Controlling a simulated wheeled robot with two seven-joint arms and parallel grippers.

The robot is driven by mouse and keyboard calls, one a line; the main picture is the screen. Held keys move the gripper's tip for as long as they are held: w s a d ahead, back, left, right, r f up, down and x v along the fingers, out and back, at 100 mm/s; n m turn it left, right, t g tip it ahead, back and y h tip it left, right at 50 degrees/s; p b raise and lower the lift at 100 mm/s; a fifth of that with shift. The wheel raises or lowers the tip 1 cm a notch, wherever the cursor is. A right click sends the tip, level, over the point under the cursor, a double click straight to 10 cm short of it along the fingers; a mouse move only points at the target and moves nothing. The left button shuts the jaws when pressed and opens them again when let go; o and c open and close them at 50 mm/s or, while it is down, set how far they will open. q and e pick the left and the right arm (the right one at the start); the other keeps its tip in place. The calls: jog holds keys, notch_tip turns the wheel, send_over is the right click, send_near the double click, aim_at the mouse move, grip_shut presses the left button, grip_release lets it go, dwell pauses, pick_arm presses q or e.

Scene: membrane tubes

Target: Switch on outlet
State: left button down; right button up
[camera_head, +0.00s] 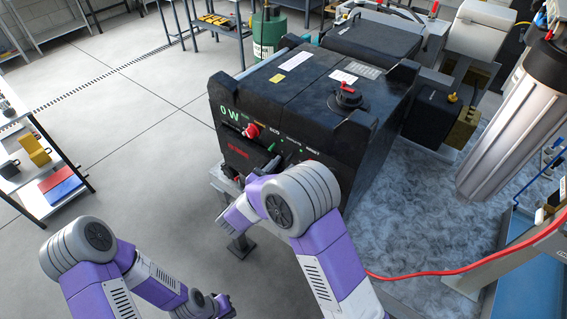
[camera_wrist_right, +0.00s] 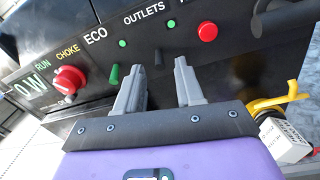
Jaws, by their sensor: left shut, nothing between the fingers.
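The black generator (camera_head: 300,90) stands in the middle of the head view, its control panel facing the near left. In the right wrist view, a dark outlet switch (camera_wrist_right: 158,53) sits below the OUTLETS label, with a green light (camera_wrist_right: 171,23) to its upper right. My right gripper (camera_wrist_right: 159,66) is open and empty. Its two grey fingertips lie either side of the switch in the picture; contact cannot be told. In the head view, my arm hides most of the right gripper. My left gripper (camera_head: 224,308) is shut, low in the head view, away from the generator.
A green switch (camera_wrist_right: 113,76) sits under ECO, left of the fingers. A red choke knob (camera_wrist_right: 69,80) is farther left, and a red button (camera_wrist_right: 207,32) lies right. A yellow-handled part (camera_wrist_right: 280,103) is near the right finger side.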

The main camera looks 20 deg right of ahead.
jog(key=shift+w+d, duration=0.45)
jog(key=shift+d, duration=0.1)
grip_shut()
